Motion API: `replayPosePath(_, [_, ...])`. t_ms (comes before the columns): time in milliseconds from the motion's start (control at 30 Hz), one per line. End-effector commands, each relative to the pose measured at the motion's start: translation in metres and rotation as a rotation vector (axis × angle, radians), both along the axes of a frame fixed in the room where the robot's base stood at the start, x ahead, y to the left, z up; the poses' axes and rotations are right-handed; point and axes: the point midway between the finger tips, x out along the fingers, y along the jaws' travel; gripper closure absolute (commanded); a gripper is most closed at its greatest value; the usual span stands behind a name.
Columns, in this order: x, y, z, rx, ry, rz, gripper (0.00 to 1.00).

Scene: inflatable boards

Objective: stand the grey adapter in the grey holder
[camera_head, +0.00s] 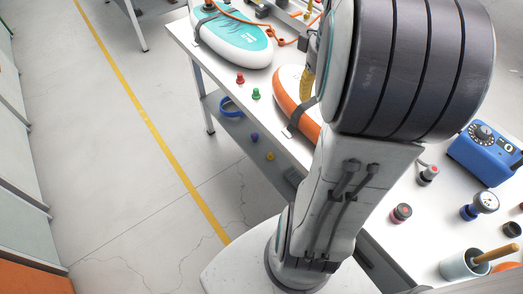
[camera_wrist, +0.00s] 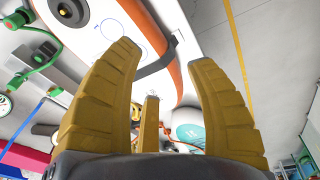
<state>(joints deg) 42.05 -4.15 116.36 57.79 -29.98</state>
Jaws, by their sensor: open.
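I cannot pick out the grey adapter or the grey holder for certain in either view. My gripper (camera_wrist: 165,58) fills the lower part of the wrist view. Its yellow fingers are spread open with nothing between them. Beyond the fingers lies the orange-edged white board (camera_wrist: 165,85). In the head view my arm covers the middle of the bench and most of my gripper. Only a bit of yellow shows at the arm's left side, above the orange board (camera_head: 290,82).
The white bench (camera_head: 330,165) carries a teal-and-white board (camera_head: 235,40), a blue gauge box (camera_head: 485,152), a red-marked dark fitting (camera_head: 402,212), a gauge (camera_head: 485,203) and a cup (camera_head: 458,265) with a wooden-handled tool. Red (camera_head: 240,78) and green (camera_head: 256,94) plugs sit by the edge. Floor to the left is clear.

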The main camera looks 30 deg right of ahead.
Motion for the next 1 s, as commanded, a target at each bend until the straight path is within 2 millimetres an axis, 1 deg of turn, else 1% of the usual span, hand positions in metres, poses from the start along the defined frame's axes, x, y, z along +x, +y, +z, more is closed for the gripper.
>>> replayPosePath(33, [0.004, 0.031, 0.003, -0.006, -0.022, 0.038, 0.50])
replayPosePath(67, [0.005, 0.046, 0.004, -0.007, -0.033, 0.052, 0.50])
replayPosePath(100, [0.005, 0.065, 0.004, -0.006, -0.048, 0.071, 0.50])
replayPosePath(200, [-0.002, 0.109, 0.003, 0.000, -0.086, 0.111, 0.50])
replayPosePath(300, [-0.013, 0.144, -0.001, 0.012, -0.120, 0.148, 0.50])
replayPosePath(400, [-0.025, 0.169, -0.006, 0.028, -0.146, 0.177, 0.50])
replayPosePath(500, [-0.036, 0.187, -0.010, 0.043, -0.166, 0.200, 0.50])
replayPosePath(633, [-0.046, 0.200, -0.015, 0.057, -0.182, 0.218, 0.50])
replayPosePath(800, [-0.051, 0.206, -0.018, 0.065, -0.190, 0.225, 0.50])
replayPosePath(1000, [-0.052, 0.206, -0.018, 0.066, -0.190, 0.225, 0.50])
